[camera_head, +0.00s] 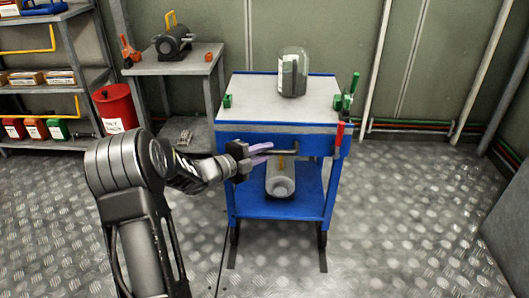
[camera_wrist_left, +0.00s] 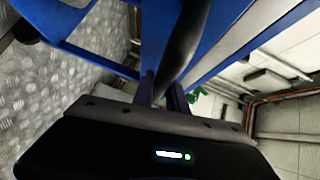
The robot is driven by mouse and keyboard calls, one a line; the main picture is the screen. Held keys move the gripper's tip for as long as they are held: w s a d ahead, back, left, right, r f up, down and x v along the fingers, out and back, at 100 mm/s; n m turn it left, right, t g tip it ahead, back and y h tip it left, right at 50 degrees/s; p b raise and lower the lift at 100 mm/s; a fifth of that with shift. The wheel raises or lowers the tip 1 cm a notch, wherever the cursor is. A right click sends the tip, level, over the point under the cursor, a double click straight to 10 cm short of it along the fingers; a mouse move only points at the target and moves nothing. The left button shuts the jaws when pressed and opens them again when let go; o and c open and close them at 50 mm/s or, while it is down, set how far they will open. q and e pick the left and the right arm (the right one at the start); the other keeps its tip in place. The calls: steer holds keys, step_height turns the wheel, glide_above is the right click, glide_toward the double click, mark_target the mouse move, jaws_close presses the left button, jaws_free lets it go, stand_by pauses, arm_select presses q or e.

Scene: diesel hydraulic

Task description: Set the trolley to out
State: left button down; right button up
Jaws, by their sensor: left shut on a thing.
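The blue trolley (camera_head: 265,103) with a pale top stands in the middle of the head view, its front facing me. A dark bar handle (camera_head: 290,152) runs along its front below the top. My left gripper (camera_head: 267,153) reaches in from the left and is shut on this handle. In the left wrist view the dark handle (camera_wrist_left: 180,45) runs between the fingers, with the trolley's blue frame (camera_wrist_left: 215,30) around it. The fingertips are partly hidden there. My right gripper is in neither view.
A glass jar (camera_head: 293,73) and green clamps (camera_head: 345,103) are on the trolley top. Left are a workbench (camera_head: 190,67), a red bin (camera_head: 116,108) and shelving. Pipes run along the back wall. The metal floor (camera_head: 400,220) at right is clear.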

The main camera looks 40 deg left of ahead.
arm_select(q)
steer(key=c, duration=1.3)
jaws_free()
steer(key=shift+s+a+r+p, duration=0.2)
steer(key=shift+s+p, duration=0.1)
steer(key=shift+s, duration=0.25)
steer(key=p+v, duration=0.1)
steer(key=v, duration=0.5)
steer(key=shift+s+f+p, duration=0.1)
steer(key=shift+s+p, duration=0.2)
steer(key=shift+p, duration=0.05)
